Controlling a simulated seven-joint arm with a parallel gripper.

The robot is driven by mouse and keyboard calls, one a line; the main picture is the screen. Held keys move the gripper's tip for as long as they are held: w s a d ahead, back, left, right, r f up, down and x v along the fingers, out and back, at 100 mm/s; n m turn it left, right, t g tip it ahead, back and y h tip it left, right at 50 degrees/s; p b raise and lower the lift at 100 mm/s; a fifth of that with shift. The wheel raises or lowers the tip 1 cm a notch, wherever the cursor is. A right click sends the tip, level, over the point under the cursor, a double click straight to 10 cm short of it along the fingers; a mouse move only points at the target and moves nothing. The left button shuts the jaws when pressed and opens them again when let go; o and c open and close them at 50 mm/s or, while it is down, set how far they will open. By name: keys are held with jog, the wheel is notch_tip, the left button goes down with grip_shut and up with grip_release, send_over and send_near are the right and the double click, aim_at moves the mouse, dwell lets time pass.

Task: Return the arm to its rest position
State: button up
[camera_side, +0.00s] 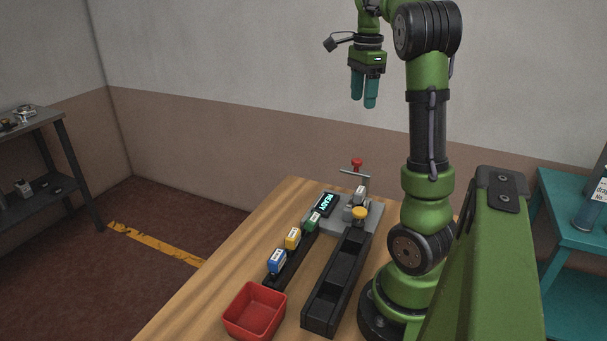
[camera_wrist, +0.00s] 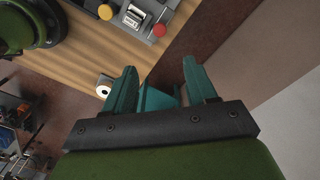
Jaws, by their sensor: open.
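My gripper (camera_side: 364,100) hangs high above the far side of the wooden table (camera_side: 215,290), pointing down, with its teal fingers apart and nothing held. In the wrist view my gripper (camera_wrist: 160,68) also shows its two teal fingers spread. The table edge and part of a grey device lie beyond them. The arm stands bent over at the top, well clear of the objects on the table.
A red bin (camera_side: 255,310), a black compartment tray (camera_side: 320,312) and a grey fixture (camera_side: 373,216) with a "READY" display (camera_side: 324,204) stand on the table. Blue (camera_side: 277,261), yellow (camera_side: 293,238) and green (camera_side: 312,222) labelled blocks sit in line. A teal side table (camera_side: 570,215) is at right.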

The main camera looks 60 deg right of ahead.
jog(key=w+a+f+n+t, duration=0.2)
jog(key=w+a+n, duration=0.2)
jog(key=a+n, duration=0.35)
jog(key=w+a+f+n+t, duration=0.2)
jog(key=w+a+f+n, duration=0.15)
jog(key=a+n, duration=0.35)
jog(key=s+a+n+t+y, duration=0.2)
jog(key=a+n, duration=0.6)
jog(key=a, duration=1.3)
jog(key=shift+s+f+n+t, duration=0.35)
jog(key=shift+s+t, duration=0.25)
jog(key=shift+s, duration=0.4)
